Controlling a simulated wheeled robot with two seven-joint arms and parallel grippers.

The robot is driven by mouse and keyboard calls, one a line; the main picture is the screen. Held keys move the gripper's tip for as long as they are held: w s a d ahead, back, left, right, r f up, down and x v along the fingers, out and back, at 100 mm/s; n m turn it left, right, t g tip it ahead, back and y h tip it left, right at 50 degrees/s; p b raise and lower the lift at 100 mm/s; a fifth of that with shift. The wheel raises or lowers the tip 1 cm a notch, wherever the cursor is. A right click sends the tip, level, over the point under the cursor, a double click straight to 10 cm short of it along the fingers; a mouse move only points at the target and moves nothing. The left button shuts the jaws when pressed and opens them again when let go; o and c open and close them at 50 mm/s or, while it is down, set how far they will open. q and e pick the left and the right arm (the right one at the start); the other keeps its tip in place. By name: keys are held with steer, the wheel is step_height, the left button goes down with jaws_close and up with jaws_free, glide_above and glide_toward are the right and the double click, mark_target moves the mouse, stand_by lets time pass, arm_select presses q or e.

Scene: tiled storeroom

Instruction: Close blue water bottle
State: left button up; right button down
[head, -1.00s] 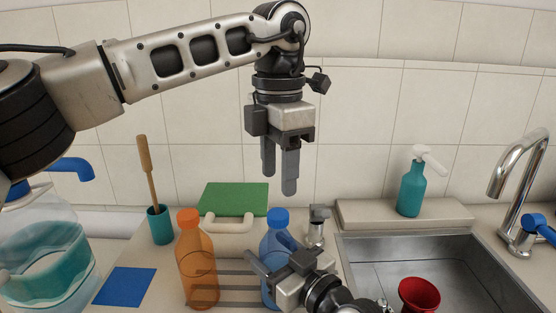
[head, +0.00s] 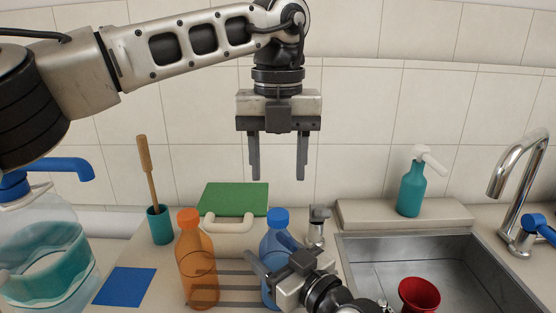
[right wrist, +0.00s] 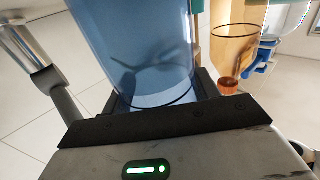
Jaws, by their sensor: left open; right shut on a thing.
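The blue water bottle (head: 272,241) stands on the counter in the head view, with a blue cap (head: 278,217) on its top. My right gripper (head: 270,262) is shut on the bottle's body. In the right wrist view the translucent blue bottle (right wrist: 140,50) fills the space between the fingers. My left gripper (head: 278,172) is open and empty, pointing down above the blue cap, with a clear gap between its fingertips and the cap. The lower part of the bottle is partly hidden by my right gripper.
An orange bottle (head: 196,262) stands just left of the blue bottle. A green-topped box (head: 233,198) is behind them. A large water jug (head: 45,262) is at the left. A sink (head: 375,265) with a red cup (head: 419,295) is at the right.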

mark_target(278, 213)
arm_select(q)
steer(key=shift+f, duration=3.95)
steer(key=c, duration=1)
steer(key=m, duration=1.4)
steer(key=shift+m, duration=0.3)
steer(key=o, duration=1.2)
steer(key=shift+c, duration=0.2)
